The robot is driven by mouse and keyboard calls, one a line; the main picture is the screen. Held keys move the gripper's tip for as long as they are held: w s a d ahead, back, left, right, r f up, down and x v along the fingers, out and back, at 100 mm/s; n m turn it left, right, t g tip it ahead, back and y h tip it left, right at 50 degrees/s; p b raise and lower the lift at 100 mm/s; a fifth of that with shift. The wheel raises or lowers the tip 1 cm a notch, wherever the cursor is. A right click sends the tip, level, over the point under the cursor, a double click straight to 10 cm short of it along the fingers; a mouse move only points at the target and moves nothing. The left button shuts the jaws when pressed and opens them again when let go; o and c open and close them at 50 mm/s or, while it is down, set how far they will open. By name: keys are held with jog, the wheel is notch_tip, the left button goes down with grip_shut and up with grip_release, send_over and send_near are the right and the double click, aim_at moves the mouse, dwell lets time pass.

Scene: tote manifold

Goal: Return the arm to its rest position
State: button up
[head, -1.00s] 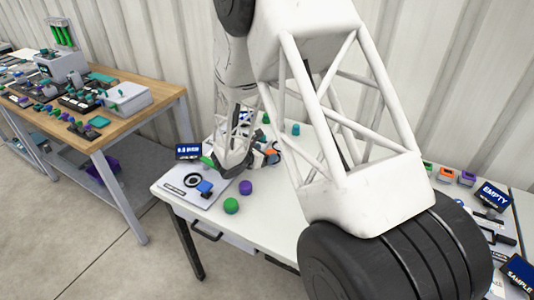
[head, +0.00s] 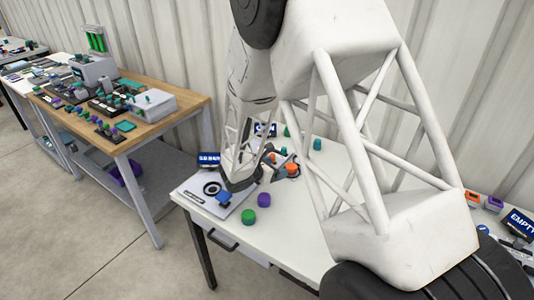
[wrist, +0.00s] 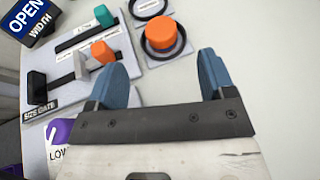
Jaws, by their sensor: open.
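My gripper (wrist: 166,78) is open in the wrist view, its two blue fingers wide apart with nothing between them. In the head view my gripper (head: 238,184) hangs over the left part of the white table (head: 300,222), beside the white board with a black ring (head: 212,188). The fingertips are too small to make out there. In the wrist view an orange round knob (wrist: 162,34) on a dark ring lies beyond the fingers, apart from them. My arm covers much of the head view and hides part of the table.
In the wrist view a slider board holds a teal block (wrist: 104,15) and an orange block (wrist: 102,52), beside an OPEN WIDTH sign (wrist: 27,17). A green cylinder (head: 249,216) and a purple cylinder (head: 264,200) stand near the front edge. A wooden bench (head: 185,112) stands left.

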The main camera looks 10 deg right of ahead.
jog(key=s+d+r+m+g+y, duration=0.2)
jog(key=s+d+r+m+g, duration=0.1)
jog(key=s+r+m, duration=0.45)
jog(key=s+d+r+m+g+y, duration=0.1)
jog(key=s+d+r+m+g, duration=0.3)
jog(key=s+r, duration=0.6)
jog(key=s+a+r+m+t+y, duration=0.1)
jog(key=s+a+r+m+y, duration=0.1)
jog(key=s, duration=0.5)
jog(key=s+a+r+m+t+y, duration=0.1)
jog(key=s+a+r+m+y, duration=0.1)
jog(key=s+m, duration=0.4)
jog(key=s+a+r+m+y, duration=0.2)
jog(key=s+r+m+y, duration=0.2)
jog(key=s, duration=0.6)
jog(key=shift+a+r+m+t+y, duration=0.25)
jog(key=shift+a+m+t+y, duration=0.05)
jog(key=shift+a+m+t, duration=0.1)
